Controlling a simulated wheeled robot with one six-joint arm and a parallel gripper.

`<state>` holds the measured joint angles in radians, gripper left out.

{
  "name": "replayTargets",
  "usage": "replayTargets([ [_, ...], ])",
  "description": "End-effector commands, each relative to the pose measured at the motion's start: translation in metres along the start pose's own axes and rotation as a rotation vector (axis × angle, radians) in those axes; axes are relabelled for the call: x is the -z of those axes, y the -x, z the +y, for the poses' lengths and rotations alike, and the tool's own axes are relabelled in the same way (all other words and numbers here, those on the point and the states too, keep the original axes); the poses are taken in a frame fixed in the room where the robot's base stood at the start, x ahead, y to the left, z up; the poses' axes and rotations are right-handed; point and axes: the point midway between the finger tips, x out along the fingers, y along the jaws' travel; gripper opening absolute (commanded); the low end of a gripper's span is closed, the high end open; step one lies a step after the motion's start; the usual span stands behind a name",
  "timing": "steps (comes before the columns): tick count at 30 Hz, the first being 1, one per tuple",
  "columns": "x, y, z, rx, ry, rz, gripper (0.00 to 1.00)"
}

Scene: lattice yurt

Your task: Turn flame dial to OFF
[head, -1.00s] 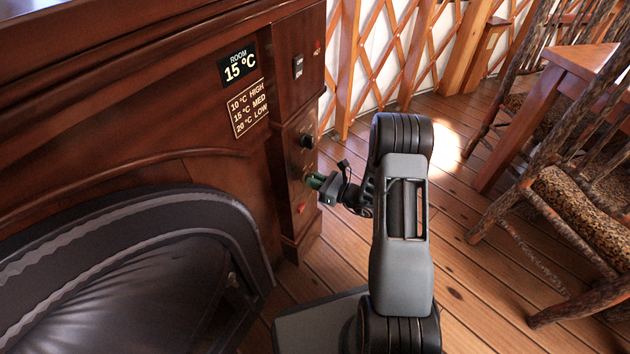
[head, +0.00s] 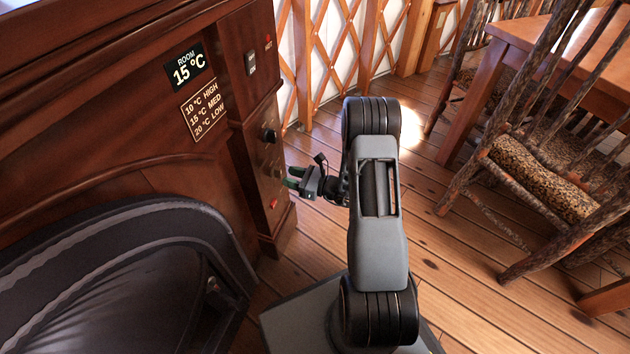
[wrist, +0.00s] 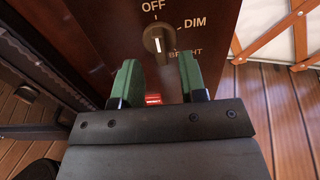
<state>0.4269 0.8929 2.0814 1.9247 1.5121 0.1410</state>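In the wrist view a dark round dial (wrist: 158,40) sits on a brown wood panel, with OFF above it, DIM at its upper right and BRIGHT at its lower right. Its white mark points down in the picture, away from OFF. My gripper (wrist: 158,75) is open, its two green fingers apart and nothing between them. The dial appears just beyond the fingertips, in the gap; I see no contact. In the head view my gripper (head: 288,177) is at the panel's front, close to a small brass-coloured knob (head: 278,172) partly hidden by the fingers.
The panel also carries a black knob (head: 269,135) higher up, a switch (head: 251,63) and a red switch (head: 274,203) below. A sign reads ROOM 15 °C (head: 186,66). Chairs and a table (head: 520,35) stand at right; wood floor lies open between.

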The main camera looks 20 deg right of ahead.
Motion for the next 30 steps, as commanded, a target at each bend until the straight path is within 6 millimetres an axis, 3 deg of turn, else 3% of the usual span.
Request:
replayTargets([
  [6,-0.003,0.048,-0.001,0.006,-0.003,0.001,0.39],
  [15,-0.001,0.093,-0.001,0.003,-0.001,0.001,0.39],
  [21,0.000,0.105,0.000,0.001,-0.001,0.000,0.39],
  [30,0.000,0.107,0.000,0.000,0.000,0.000,0.39],
])
